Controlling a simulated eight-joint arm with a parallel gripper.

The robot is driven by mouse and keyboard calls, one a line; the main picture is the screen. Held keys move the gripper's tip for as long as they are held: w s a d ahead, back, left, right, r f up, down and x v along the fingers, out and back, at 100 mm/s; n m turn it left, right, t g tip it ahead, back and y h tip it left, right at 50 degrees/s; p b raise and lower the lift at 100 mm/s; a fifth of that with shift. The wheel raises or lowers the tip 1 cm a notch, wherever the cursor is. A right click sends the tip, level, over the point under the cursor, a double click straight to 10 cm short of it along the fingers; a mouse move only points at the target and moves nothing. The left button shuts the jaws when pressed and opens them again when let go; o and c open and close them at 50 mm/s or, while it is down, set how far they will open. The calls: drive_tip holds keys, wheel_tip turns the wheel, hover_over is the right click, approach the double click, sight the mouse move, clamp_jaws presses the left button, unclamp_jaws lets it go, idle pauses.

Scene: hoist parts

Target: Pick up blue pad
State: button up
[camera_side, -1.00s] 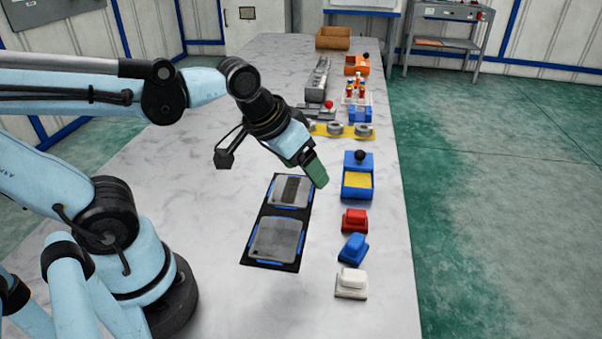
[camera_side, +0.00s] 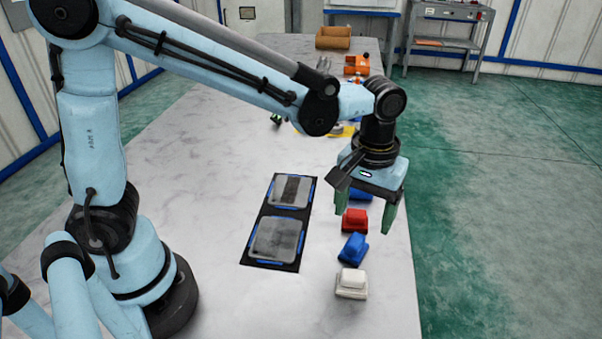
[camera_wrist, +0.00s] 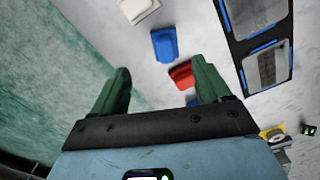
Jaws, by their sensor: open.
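The blue pad (camera_side: 352,248) lies on the table near its right edge, between the red pad (camera_side: 355,220) and the white pad (camera_side: 351,283). In the wrist view the blue pad (camera_wrist: 165,45) lies ahead of the fingers, apart from them. My gripper (camera_side: 366,222) points down with its green fingers apart and empty. In the side view it hangs over the area of the red pad, beyond the blue pad. In the wrist view my gripper (camera_wrist: 160,85) has the red pad (camera_wrist: 182,75) showing between its fingers.
A black mat (camera_side: 272,211) with two grey plates lies left of the pads. A blue block (camera_side: 360,195) shows partly behind my gripper. Orange parts (camera_side: 356,66) and a brown box (camera_side: 333,38) stand at the far end.

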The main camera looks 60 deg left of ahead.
sight(354, 241)
wheel_tip(354, 241, down, 4)
drive_tip(key=shift+a+f, duration=0.25)
drive_tip(key=shift+f, duration=1.1)
drive_tip(key=shift+a+f, duration=0.2)
drive_tip(key=shift+f, duration=1.15)
drive_tip(key=c, duration=1.2)
drive_tip(key=shift+c, duration=0.2)
drive_tip(key=shift+r, duration=0.15)
drive_tip(key=shift+r, duration=0.5)
drive_tip(key=r, duration=0.2)
drive_tip(key=s+d+r, duration=0.1)
drive_tip(key=shift+r, duration=0.3)
drive_tip(key=s+d+r, duration=0.6)
drive_tip(key=s, duration=0.2)
drive_tip(key=shift+d, duration=0.3)
